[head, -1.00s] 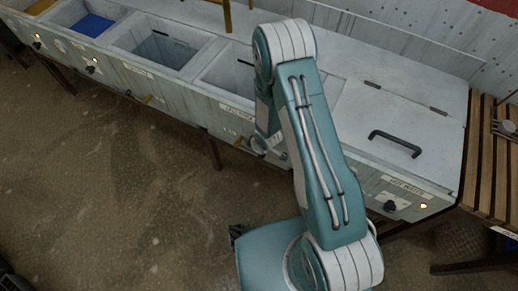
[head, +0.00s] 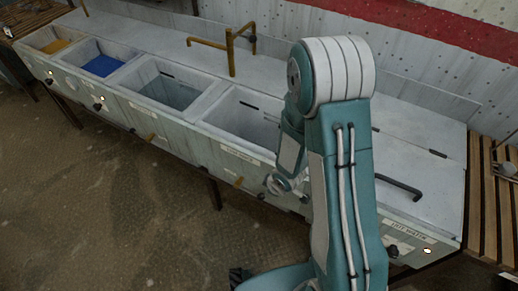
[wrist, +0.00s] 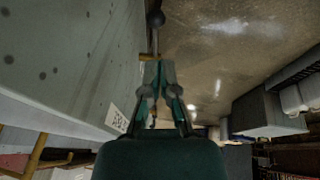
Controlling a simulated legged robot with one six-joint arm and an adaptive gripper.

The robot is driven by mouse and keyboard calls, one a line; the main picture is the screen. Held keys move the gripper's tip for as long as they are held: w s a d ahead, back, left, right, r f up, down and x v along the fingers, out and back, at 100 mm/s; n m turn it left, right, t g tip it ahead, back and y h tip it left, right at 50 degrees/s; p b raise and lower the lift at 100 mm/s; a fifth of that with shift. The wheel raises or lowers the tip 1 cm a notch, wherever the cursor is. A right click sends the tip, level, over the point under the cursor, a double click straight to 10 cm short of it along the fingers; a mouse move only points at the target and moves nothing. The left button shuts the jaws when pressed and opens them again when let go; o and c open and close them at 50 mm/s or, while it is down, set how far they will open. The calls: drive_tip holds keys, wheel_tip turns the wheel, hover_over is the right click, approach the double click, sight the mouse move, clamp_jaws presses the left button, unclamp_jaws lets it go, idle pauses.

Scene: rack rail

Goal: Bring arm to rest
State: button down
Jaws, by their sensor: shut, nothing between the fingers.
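My arm is folded upright at the right of centre in the head view, with its elbow raised in front of the basin counter. My gripper (wrist: 158,72) shows in the wrist view, with its teal fingers drawn together and nothing between them. In the wrist view the counter's front panel is on the left and the floor lies beyond the fingers. In the head view the fingers cannot be made out clearly; part of my wrist shows just left of the upper arm, near the counter front.
A counter with several basins (head: 237,104) runs across the head view. A yellow tap (head: 229,52) stands behind it. A dark handle (head: 401,188) is on the lid at right, and a slatted wooden bench (head: 485,225) adjoins. Open floor (head: 110,225) lies at left.

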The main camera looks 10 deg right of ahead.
drive_tip(key=d+r+m+t+h, duration=0.1)
drive_tip(key=d+r+m, duration=0.2)
drive_tip(key=r, duration=0.8)
drive_tip(key=d+r+m+t+h, duration=0.1)
drive_tip(key=d+r+m+h, duration=0.15)
drive_tip(key=r, duration=0.85)
drive_tip(key=s+a+r+m+y, duration=0.1)
drive_tip(key=s+r+m, duration=0.5)
drive_tip(key=s+r, duration=0.8)
drive_tip(key=shift+s+y, duration=0.35)
drive_tip(key=shift+s, duration=0.05)
